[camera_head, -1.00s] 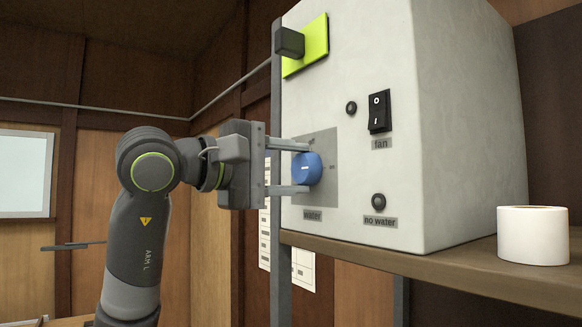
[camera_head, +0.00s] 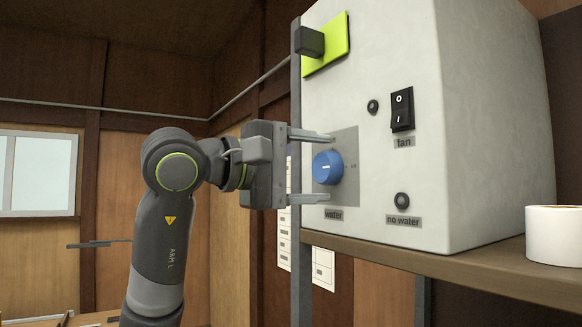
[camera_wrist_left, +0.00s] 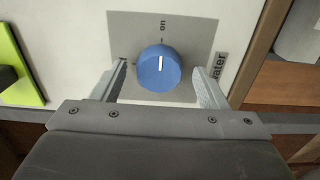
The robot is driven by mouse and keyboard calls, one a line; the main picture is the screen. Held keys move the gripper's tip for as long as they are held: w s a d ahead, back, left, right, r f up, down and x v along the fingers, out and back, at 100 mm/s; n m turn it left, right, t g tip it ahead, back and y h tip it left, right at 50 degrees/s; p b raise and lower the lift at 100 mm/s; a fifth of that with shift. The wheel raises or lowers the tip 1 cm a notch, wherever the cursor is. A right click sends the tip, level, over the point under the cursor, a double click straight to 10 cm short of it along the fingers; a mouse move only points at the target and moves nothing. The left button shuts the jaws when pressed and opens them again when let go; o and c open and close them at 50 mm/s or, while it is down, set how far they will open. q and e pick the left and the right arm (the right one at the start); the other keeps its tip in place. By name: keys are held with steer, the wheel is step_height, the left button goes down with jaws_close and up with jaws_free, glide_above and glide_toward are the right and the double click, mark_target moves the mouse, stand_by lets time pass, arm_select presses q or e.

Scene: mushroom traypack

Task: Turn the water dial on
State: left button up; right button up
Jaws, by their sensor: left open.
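The blue water dial (camera_head: 327,168) sits on a grey plate (camera_head: 349,143) on the front of the pale control box. My left gripper (camera_head: 331,168) is open, with one finger above the dial and one below, a visible gap on each side. In the left wrist view, the dial (camera_wrist_left: 159,69) lies between the spread fingertips (camera_wrist_left: 163,67), and its white mark points up at the "on" label (camera_wrist_left: 163,25). Whether the fingertips touch the plate I cannot tell. My right gripper is out of view.
The box (camera_head: 470,130) stands on a wooden shelf (camera_head: 440,268). A yellow-green plate (camera_head: 338,38) with a dark block, a black fan switch (camera_head: 402,109) and a "no water" indicator (camera_head: 402,200) are on its front. A white roll (camera_head: 555,238) stands at right.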

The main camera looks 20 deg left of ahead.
arm_select(q)
steer(key=shift+s+a+f+b, duration=0.1)
steer(key=shift+s+a+b, duration=0.2)
steer(key=shift+s+b, duration=0.1)
steer(key=b+v, duration=0.6)
steer(key=v, duration=1)
steer(key=shift+s+a+b, duration=0.15)
steer(key=shift+s+b, duration=0.05)
steer(key=shift+b, duration=0.1)
